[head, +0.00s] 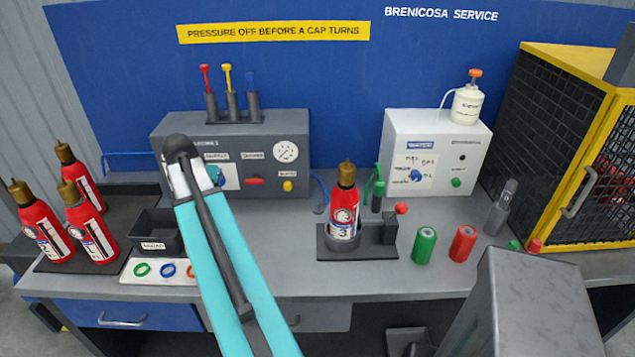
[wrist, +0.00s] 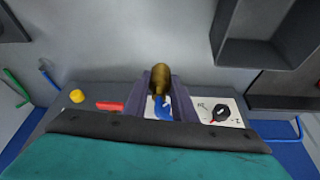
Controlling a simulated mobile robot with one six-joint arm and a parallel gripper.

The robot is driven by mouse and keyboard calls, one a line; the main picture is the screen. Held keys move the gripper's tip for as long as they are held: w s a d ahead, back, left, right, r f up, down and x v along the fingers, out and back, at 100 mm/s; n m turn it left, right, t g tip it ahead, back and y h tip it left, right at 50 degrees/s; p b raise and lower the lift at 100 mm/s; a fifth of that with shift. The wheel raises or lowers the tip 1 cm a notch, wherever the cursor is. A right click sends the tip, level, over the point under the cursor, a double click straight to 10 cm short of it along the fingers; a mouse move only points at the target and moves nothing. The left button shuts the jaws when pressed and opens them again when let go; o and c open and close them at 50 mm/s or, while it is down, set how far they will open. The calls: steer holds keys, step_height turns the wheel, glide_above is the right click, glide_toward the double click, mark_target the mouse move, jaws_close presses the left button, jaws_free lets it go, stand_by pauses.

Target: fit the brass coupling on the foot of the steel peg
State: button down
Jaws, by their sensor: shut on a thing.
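My gripper (wrist: 160,100) shows in the wrist view, its two dark fingers shut on a rounded brass piece, the brass coupling (wrist: 160,78). The coupling sticks out past the fingertips, with a blue knob (wrist: 163,107) seen between the fingers. In the head view my arm hides the gripper and coupling, near the left part of the grey console (head: 245,185). I cannot make out the steel peg for sure in either view. A grey post-like piece (head: 499,209) stands tilted at the right of the bench in the head view.
Three red extinguishers (head: 90,232) stand at the left beside a black bin (head: 156,238). Another extinguisher (head: 344,208) sits in a dark stand mid-bench. Green (head: 424,246) and red (head: 463,244) cylinders stand right of it. A yellow-framed mesh cage (head: 565,150) closes the right side.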

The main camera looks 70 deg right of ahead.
steer(key=s+d+m+g+p, duration=0.1)
steer(key=s+d+m, duration=0.2)
steer(key=s+d, duration=0.3)
steer(key=s+d+f+m+g+p, duration=0.1)
steer(key=s+d+m, duration=0.2)
steer(key=s, duration=0.9)
steer(key=s+d+f+m+g+p, duration=0.1)
steer(key=s+d+m+p, duration=0.1)
steer(key=s+d, duration=0.7)
steer(key=shift+s+d+m, duration=0.4)
steer(key=shift+s+m, duration=0.1)
steer(key=shift+m, duration=0.2)
steer(key=shift+f, duration=0.1)
steer(key=shift+f, duration=0.25)
steer(key=shift+f+b, duration=1.45)
steer(key=shift+f, duration=1.35)
steer(key=shift+f, duration=0.1)
steer(key=c, duration=1.4)
jaws_free()
